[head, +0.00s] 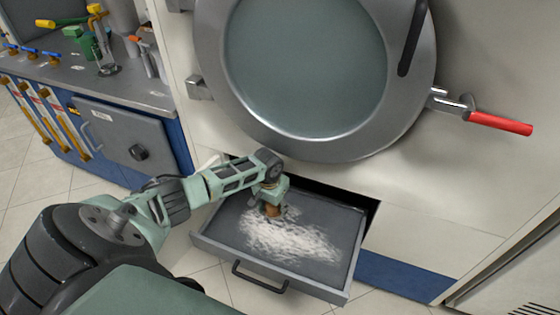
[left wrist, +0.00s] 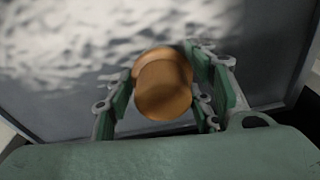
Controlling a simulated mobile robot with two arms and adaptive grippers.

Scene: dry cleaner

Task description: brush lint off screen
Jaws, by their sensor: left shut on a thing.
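The screen (head: 331,226) is the grey flat bottom of a pulled-out drawer under the round machine door. White lint (head: 287,240) lies in a patch over its middle; it also shows in the left wrist view (left wrist: 60,45). My left gripper (head: 271,208) is over the screen at the patch's upper left edge, pointing down. It is shut on a brown wooden brush handle (left wrist: 163,88), seen from its end. The brush (head: 271,209) is mostly hidden by the gripper, and I cannot tell whether its bristles touch the screen. My right gripper is not in view.
The round metal door (head: 420,90) with a red-handled latch (head: 498,123) is above the drawer. The drawer has raised edges and a dark front handle (head: 258,278). A workbench with tools (head: 100,60) stands at the upper left. Tiled floor shows around the drawer.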

